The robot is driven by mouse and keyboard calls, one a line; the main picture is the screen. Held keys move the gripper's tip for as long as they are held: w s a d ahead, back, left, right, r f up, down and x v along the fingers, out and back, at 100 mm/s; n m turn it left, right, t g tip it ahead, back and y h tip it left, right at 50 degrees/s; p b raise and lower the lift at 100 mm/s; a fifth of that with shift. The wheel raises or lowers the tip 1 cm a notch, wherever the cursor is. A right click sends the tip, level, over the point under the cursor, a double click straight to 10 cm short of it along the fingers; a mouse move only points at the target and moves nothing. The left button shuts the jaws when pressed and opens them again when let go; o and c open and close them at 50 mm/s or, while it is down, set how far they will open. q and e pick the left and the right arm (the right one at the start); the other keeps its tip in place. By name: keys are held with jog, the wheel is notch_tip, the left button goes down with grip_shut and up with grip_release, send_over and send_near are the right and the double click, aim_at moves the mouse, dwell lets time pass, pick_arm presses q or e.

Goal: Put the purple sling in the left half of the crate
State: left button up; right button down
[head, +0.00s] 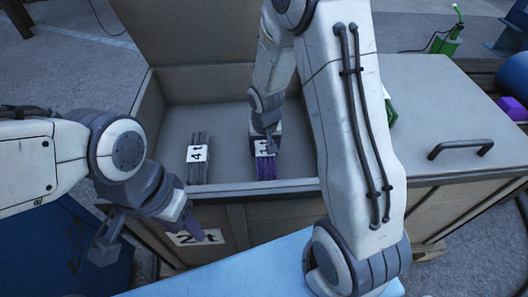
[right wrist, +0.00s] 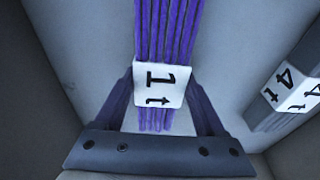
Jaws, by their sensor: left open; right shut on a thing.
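The purple sling (head: 267,168) is a bundle of purple strands with a white "1 t" tag. It is inside the open left half of the crate (head: 228,190), to the right of a grey sling (head: 197,170) tagged "4 t". My right gripper (head: 267,143) reaches down into the crate and is shut on the purple sling. In the right wrist view the sling (right wrist: 165,30) lies between the two fingers (right wrist: 160,105), at its tag. I cannot tell whether it touches the crate floor. My left gripper (head: 148,236) is open and empty outside the crate's front.
The crate's right half is covered by a lid (head: 440,110) with a dark handle (head: 460,148). A green item (head: 389,108) shows partly behind my right arm. A light blue surface (head: 250,270) lies in front. A purple item (head: 514,108) and a blue cylinder (head: 514,75) are at the right edge.

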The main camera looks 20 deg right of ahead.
aim_at(265, 152)
jog(key=shift+f, duration=0.15)
jog(key=shift+f, duration=0.15)
grip_release()
jog(key=shift+r, duration=0.5)
notch_tip(265, 152, up, 10)
jog(key=s+r+p, duration=0.1)
jog(key=s+p, duration=0.1)
jog(key=p, duration=0.2)
jog(key=s+a+r+n, duration=0.3)
jog(key=s+a, duration=0.1)
jog(key=s, duration=0.3)
jog(key=s+a+r+n+g+y, duration=0.1)
jog(key=s+a+r+n, duration=0.2)
jog(key=s, duration=0.4)
jog(key=s+a+r+n, duration=0.2)
jog(key=s+a+n, duration=0.2)
jog(key=s+a, duration=0.3)
jog(key=shift+s+r+n+g, duration=0.3)
jog(key=shift+s+r+g, duration=0.05)
jog(key=shift+r+g, duration=0.05)
